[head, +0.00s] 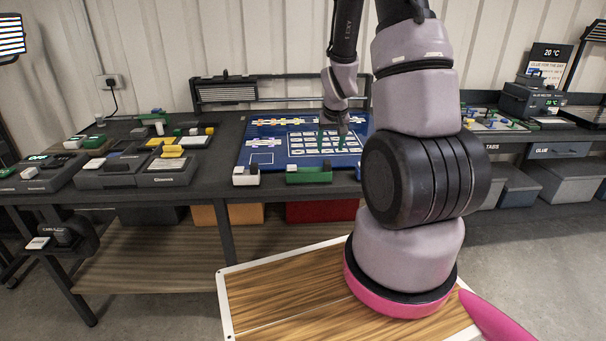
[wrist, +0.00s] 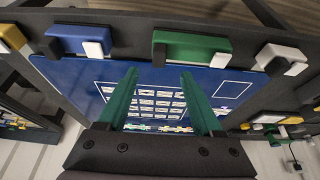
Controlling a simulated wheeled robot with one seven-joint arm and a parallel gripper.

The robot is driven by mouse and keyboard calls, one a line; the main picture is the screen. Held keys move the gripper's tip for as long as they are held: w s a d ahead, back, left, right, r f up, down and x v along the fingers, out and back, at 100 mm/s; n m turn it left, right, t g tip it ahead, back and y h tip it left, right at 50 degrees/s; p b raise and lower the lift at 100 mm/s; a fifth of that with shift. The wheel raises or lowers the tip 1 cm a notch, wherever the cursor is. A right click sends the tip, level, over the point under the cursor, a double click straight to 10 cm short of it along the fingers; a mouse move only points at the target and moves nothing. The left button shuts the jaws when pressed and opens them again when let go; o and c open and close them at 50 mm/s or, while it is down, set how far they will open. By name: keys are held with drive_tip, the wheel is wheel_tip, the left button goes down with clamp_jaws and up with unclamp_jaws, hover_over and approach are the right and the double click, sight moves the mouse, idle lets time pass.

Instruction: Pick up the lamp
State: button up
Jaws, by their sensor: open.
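No small lamp is clearly recognisable. Lit slatted panels that look like lights stand at the upper left (head: 11,36) and upper right (head: 597,31) edges in the head view; I cannot tell whether either is the task's lamp. My gripper (head: 331,139) is far from both, low over the blue printed board (head: 257,143) on the dark bench. In the wrist view, my gripper (wrist: 158,82) has two green fingers spread apart with nothing held between them, only the board showing beyond.
A green block (head: 308,175) and a white-ended block (head: 245,175) lie along the board's front edge. Several devices and blocks crowd the bench to the left (head: 160,165). A digital display unit (head: 530,100) stands at the right.

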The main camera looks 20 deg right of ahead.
sight(328, 162)
drive_tip(key=x, duration=0.4)
drive_tip(key=shift+w+f, duration=0.2)
drive_tip(key=shift+f, duration=0.15)
drive_tip(key=shift+x, duration=2.35)
drive_tip(key=shift+w+d+r, duration=0.1)
drive_tip(key=shift+w+d, duration=0.05)
clamp_jaws()
